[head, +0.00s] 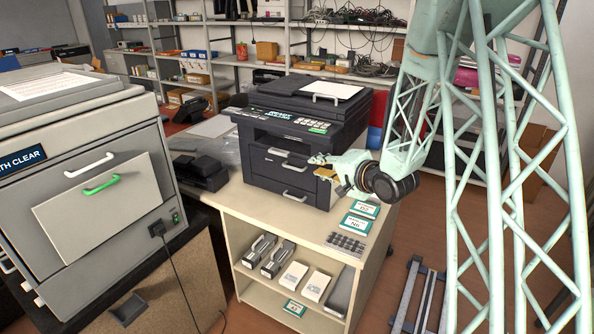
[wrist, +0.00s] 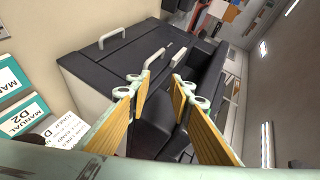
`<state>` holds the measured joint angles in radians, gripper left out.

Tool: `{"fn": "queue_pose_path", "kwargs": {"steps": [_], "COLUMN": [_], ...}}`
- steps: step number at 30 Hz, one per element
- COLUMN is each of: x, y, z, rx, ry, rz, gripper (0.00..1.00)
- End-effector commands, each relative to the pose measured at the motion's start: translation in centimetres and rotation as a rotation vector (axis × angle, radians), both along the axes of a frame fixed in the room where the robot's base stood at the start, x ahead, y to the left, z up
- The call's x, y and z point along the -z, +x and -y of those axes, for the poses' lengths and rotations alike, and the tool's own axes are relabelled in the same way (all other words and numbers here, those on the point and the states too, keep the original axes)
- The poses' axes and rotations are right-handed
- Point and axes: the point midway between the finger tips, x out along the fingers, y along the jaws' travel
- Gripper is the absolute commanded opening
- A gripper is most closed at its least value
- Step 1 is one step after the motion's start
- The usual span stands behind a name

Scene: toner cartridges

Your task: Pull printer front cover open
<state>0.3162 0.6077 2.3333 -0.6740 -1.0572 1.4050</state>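The dark printer (head: 290,150) stands on the beige shelf unit. Its front cover (head: 262,164) looks closed, with light handles on the printer's front. My gripper (head: 322,166) is in front of the printer's right part, close to the cover. In the wrist view the two tan-padded fingers of my gripper (wrist: 160,82) are apart with nothing between them. A light cover handle (wrist: 154,58) shows just beyond the fingertips, roughly in line with the gap. I cannot tell if they touch. The lower drawer handle (head: 295,198) also shows in the wrist view (wrist: 112,37).
The beige shelf unit (head: 300,232) has manual cards (head: 357,222) and a calculator (head: 346,243) on its front right top. Toner cartridges (head: 270,255) and boxes sit on its shelf. A large grey machine (head: 100,185) stands at left. Paper (head: 325,91) lies on the printer top.

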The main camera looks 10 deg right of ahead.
Motion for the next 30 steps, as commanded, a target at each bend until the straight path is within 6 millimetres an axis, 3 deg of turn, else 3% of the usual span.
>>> {"fn": "queue_pose_path", "kwargs": {"steps": [18,30], "x": [5.0,6.3], "y": [0.4,-0.1], "z": [-0.7,-0.7], "rx": [-0.020,-0.030], "ry": [0.382,0.542], "rz": [0.051,0.068], "gripper": [0.20,0.20]}}
